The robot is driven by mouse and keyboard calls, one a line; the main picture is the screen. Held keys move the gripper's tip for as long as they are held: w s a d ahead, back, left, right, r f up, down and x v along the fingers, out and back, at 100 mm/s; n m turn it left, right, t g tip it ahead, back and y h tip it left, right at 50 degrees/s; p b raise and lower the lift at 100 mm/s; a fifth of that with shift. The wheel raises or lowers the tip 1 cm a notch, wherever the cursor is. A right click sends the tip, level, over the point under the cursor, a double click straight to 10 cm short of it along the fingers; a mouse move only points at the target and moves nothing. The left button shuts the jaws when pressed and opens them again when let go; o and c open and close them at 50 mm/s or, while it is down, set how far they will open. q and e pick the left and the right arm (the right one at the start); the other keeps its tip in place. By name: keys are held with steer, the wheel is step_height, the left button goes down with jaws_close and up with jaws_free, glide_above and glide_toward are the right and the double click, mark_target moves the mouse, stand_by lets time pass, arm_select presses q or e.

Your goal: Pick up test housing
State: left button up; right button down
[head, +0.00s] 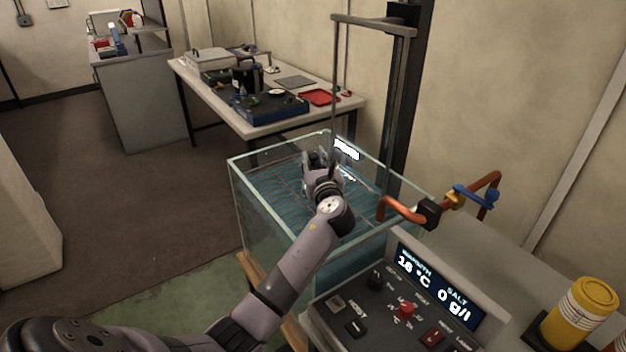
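My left arm reaches in from the lower left to the glass water tank (256,205). My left gripper (314,158) is over the tank, close to the thin vertical rod (334,90) that hangs from the lift arm. The gripper is small and partly covered by my own wrist, so I cannot tell whether its fingers are open or shut, or whether they hold anything. No test housing can be made out for certain. A black cylindrical thing (247,78) stands on the far workbench, well apart from the gripper. My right gripper is out of view.
A dark lift column (398,130) rises behind the tank. Orange pipes with a blue-handled valve (470,194) stand at its right. A control panel (395,312) and a yellow jar (582,310) are in front. The workbench (330,110) holds a red tray (319,97). Floor is clear at left.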

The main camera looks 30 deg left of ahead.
arm_select(q)
jaws_close()
steer(key=shift+r, duration=0.15)
stand_by(0.6)
